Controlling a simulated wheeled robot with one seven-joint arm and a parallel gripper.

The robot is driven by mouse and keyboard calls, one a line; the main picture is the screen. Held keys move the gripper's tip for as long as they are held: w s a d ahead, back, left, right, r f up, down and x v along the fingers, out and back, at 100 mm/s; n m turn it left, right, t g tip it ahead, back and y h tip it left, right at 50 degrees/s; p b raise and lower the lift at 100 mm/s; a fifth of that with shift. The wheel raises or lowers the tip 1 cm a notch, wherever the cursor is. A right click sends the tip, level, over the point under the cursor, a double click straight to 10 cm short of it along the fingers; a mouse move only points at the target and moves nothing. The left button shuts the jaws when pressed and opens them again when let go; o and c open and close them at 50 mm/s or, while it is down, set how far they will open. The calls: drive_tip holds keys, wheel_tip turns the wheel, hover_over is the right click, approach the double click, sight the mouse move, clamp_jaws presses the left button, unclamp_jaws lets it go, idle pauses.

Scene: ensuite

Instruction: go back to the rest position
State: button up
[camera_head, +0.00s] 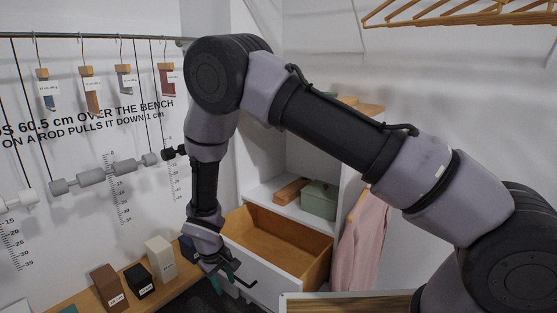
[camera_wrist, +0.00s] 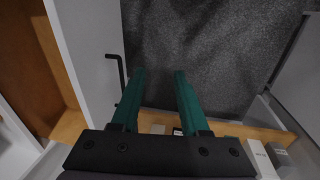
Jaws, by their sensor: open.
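My gripper (camera_head: 233,279) hangs at the end of my bent arm, pointing down beside the open drawer (camera_head: 290,244). In the wrist view my gripper (camera_wrist: 160,82) shows two green fingers spread apart with nothing between them, over dark grey floor. A dark bent handle (camera_wrist: 120,72) on the drawer's white front shows left of the fingers. In the head view the fingertips are close to the drawer front, and I cannot tell whether they touch it.
A wooden bench (camera_head: 185,283) bears brown, black and white blocks left of my gripper. The drawer appears empty. A green box (camera_head: 319,200) and a wooden block (camera_head: 291,190) sit on the shelf above. A pink garment (camera_head: 362,243) hangs at right. Weights hang from a rod at left.

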drive_tip(key=w+d+r+m+y, duration=0.1)
drive_tip(key=w+d+r+m, duration=0.3)
drive_tip(key=r, duration=0.9)
drive_tip(key=w+d+r+m+y, duration=0.1)
drive_tip(key=w+d+r, duration=0.6)
drive_tip(key=r, duration=0.5)
drive_tip(key=s+d+r+m+t, duration=0.1)
drive_tip(key=d+r+m, duration=0.2)
drive_tip(key=d+r, duration=1.1)
drive_tip(key=s+d+r+m+t+y, duration=0.1)
drive_tip(key=s+d+r+m+t, duration=0.3)
drive_tip(key=s+d+r, duration=0.9)
drive_tip(key=s+d+m, duration=0.2)
drive_tip(key=s, duration=0.1)
drive_tip(key=shift+s+d+r, duration=0.25)
drive_tip(key=shift+s+r, duration=0.05)
drive_tip(key=shift+s, duration=0.05)
